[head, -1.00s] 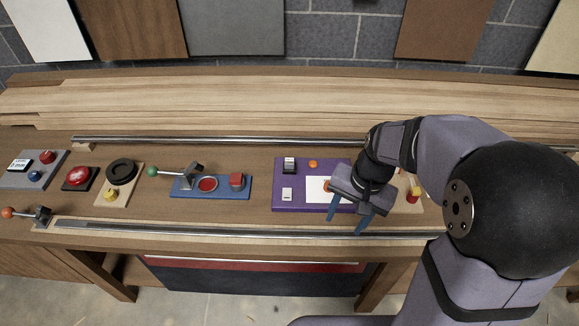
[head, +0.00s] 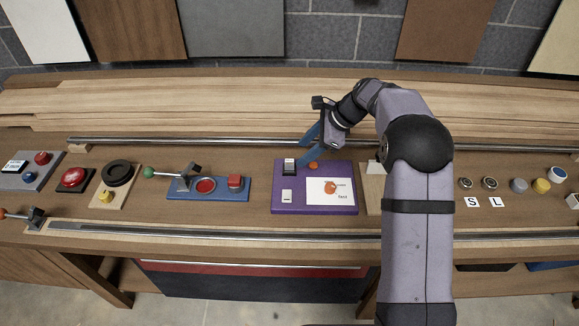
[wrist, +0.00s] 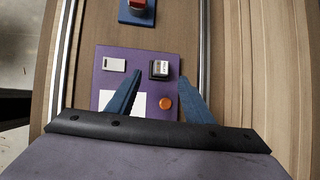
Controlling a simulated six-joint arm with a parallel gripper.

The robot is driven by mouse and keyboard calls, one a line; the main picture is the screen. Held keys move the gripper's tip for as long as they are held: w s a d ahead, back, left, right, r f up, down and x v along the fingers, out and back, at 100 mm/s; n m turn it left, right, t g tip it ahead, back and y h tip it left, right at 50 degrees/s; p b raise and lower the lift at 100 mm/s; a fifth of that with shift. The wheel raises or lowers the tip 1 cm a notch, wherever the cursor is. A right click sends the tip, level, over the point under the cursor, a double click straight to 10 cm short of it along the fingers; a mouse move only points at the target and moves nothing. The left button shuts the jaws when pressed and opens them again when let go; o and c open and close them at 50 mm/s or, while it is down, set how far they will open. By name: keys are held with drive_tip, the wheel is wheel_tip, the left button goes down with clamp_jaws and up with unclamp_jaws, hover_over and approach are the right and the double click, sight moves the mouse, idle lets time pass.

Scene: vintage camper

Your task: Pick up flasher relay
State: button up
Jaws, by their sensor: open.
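What I take to be the flasher relay (head: 289,166) is a small black block with a light, labelled top. It stands upright at the back left of the purple board (head: 262,203). The wrist view shows the relay (wrist: 160,69) just ahead of the fingertips, centred between them. My gripper (head: 302,154) has its blue fingers spread, with nothing between them. It hangs above the back of the board and comes in from the right. The wrist view also shows my gripper (wrist: 160,77) open. I cannot tell the exact height of the fingertips above the relay.
An orange button (head: 313,166) sits close right of the relay. A white switch (head: 287,196) and a white card (head: 344,198) lie in front. A metal rail (head: 220,143) runs behind the board. A blue board (head: 215,192) stands to the left, with bare wood between.

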sight(290, 162)
drive_tip(key=shift+p+x, duration=0.35)
drive_tip(key=shift+x, duration=0.65)
drive_tip(key=shift+w+a+f+p, duration=0.1)
drive_tip(key=shift+a+f+p, duration=0.35)
drive_tip(key=shift+p, duration=0.2)
drive_tip(key=shift+p+x, duration=0.85)
drive_tip(key=shift+x, duration=1.1)
drive_tip(key=shift+w+d, duration=0.1)
drive_tip(key=shift+c, duration=0.6)
drive_tip(key=c, duration=1.1)
